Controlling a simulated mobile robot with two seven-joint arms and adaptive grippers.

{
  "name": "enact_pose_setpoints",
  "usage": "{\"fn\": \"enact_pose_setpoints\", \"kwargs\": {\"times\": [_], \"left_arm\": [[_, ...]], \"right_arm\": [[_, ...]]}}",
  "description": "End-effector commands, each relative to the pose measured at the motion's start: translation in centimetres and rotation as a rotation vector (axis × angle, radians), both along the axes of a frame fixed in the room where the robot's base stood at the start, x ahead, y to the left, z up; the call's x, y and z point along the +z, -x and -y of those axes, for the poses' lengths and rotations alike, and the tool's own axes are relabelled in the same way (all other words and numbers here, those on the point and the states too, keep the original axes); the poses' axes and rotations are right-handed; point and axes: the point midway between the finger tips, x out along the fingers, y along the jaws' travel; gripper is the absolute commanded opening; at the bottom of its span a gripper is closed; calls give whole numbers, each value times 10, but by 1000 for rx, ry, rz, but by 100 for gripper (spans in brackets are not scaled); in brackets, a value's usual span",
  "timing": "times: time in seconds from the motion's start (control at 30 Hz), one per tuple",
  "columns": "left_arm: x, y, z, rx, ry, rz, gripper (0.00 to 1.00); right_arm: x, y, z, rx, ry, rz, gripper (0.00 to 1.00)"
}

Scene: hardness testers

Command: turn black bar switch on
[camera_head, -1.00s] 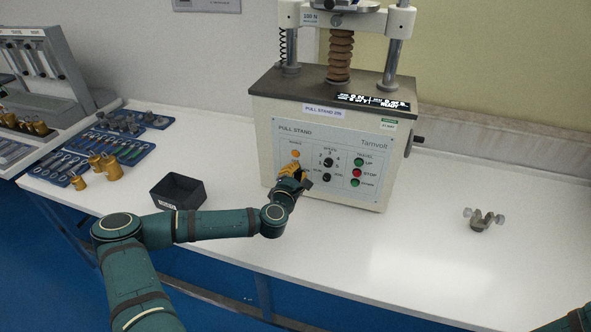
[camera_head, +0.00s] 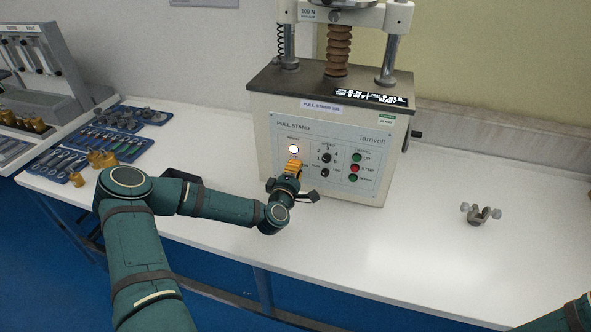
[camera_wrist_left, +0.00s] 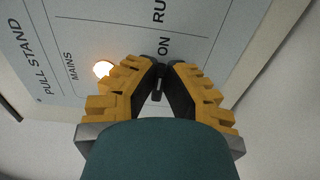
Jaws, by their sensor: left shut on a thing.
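The pull stand (camera_head: 262,170) stands on the white bench with its control panel facing me. Its round mains lamp (camera_head: 293,149) glows white; it also shows lit in the left wrist view (camera_wrist_left: 103,69). My left gripper (camera_head: 292,166), with yellow fingers, is at the panel just below the lamp. In the left wrist view its fingertips (camera_wrist_left: 163,70) are closed together on the black bar switch (camera_wrist_left: 158,90), beside the ON label. The fingers hide most of the switch. My right gripper is out of view; only part of my right arm shows at the lower right.
A dark bin (camera_head: 180,175) is partly hidden behind my left arm. Blue trays (camera_head: 90,143) with metal parts and brass pieces lie at the left. A metal clamp (camera_head: 481,214) sits on the clear right side of the bench.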

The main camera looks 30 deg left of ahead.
Motion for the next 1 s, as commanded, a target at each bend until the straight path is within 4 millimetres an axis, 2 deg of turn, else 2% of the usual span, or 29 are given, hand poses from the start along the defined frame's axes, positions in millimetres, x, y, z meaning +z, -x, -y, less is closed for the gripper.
{"fn": "enact_pose_setpoints", "kwargs": {"times": [0.43,0.5,0.53,0.87,1.0], "left_arm": [[2,-1,-1,2,-12,1,0],[2,-1,-1,2,-12,1,28],[2,-1,-1,2,-11,2,39],[0,1,0,1,-10,-1,40],[-1,11,2,0,-9,-3,40]], "right_arm": [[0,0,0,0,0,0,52],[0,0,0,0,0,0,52],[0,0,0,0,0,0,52],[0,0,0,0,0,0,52],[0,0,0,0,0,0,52]]}}
